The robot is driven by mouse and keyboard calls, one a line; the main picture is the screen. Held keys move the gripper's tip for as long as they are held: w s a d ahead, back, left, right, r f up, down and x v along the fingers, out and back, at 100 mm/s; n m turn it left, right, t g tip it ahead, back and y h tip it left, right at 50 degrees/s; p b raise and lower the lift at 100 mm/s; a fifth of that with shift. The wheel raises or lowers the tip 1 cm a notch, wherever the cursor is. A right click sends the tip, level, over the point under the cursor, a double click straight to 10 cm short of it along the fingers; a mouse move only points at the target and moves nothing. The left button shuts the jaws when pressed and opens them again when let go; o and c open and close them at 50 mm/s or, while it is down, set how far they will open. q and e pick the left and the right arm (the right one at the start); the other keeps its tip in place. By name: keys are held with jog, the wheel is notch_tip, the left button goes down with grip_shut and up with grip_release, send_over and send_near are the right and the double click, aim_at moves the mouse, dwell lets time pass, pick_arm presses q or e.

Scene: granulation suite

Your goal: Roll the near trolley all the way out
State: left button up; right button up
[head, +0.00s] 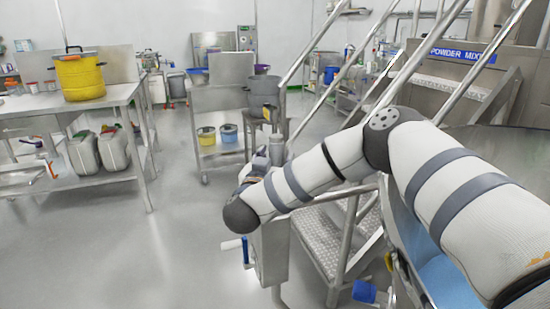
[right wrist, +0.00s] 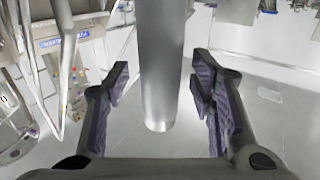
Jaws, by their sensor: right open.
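A steel trolley (head: 222,98) stands on the floor near the middle of the head view. Its lower shelf carries a yellow bucket (head: 206,135) and a blue bucket (head: 228,133). In the right wrist view my right gripper (right wrist: 160,88) is open, with a finger on each side of a thick grey bar (right wrist: 160,65). Gaps show between the bar and both fingers. I cannot tell which part the bar belongs to. My left gripper is out of view.
A steel table (head: 125,92) with a yellow drum (head: 80,78) stands at the left, with white canisters (head: 113,148) below. A grey pot (head: 262,88) is behind my gripper. Railed steps (head: 330,235) stand at the right, close to my arm. The floor (head: 170,240) at front left is clear.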

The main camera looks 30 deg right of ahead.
jog(key=shift+w+d, duration=0.45)
grip_shut()
